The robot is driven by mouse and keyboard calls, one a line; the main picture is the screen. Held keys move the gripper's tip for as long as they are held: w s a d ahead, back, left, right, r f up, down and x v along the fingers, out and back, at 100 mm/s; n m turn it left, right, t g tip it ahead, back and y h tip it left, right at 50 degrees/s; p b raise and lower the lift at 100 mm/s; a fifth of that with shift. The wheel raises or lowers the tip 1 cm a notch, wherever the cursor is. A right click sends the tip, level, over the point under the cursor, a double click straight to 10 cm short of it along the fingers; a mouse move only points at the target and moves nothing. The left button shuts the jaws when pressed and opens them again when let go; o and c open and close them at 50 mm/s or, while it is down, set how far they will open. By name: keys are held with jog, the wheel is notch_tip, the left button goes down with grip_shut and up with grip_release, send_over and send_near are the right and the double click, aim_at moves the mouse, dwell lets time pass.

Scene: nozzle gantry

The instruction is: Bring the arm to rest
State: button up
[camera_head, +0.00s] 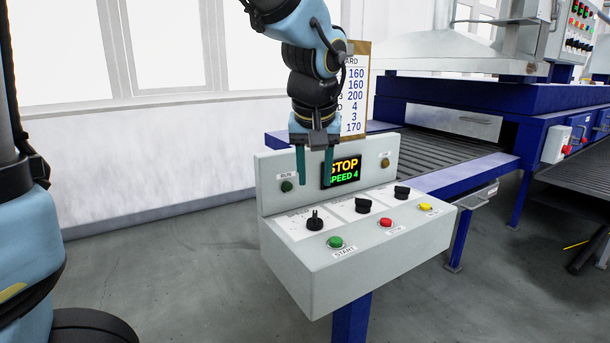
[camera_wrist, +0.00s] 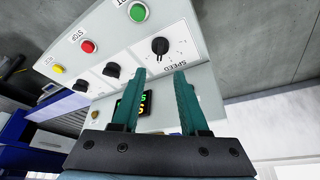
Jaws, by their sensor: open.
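My gripper (camera_head: 315,167) has two teal fingers, open and empty, pointing down in front of the upright back panel of a grey control box (camera_head: 330,262). In the wrist view, my gripper (camera_wrist: 161,72) shows both fingers apart with nothing between them. A display (camera_head: 342,170) on the back panel reads STOP and SPEED 4; a finger covers its left edge. The speed knob (camera_wrist: 160,46) lies beyond the fingertips in the wrist view. I cannot tell whether the fingers touch the panel.
The box carries a green start button (camera_head: 336,242), a red button (camera_head: 386,222), a yellow button (camera_head: 425,207) and black knobs. A sign board (camera_head: 355,90) stands behind my arm. A blue conveyor machine (camera_head: 450,140) is at right. Open floor lies left of the box.

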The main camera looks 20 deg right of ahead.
jog(key=shift+a, duration=0.1)
jog(key=a+f+n+g, duration=0.1)
jog(key=a+f, duration=0.3)
jog(key=a, duration=0.5)
jog(key=a+f+n+y, duration=0.1)
jog(key=a+f, duration=0.4)
jog(key=a, duration=0.5)
jog(key=a+f+n+g, duration=0.1)
jog(key=a+f, duration=0.4)
jog(key=a, duration=0.4)
jog(key=shift+w+a+n+g+y, duration=0.15)
jog(key=shift+n+g+y, duration=0.15)
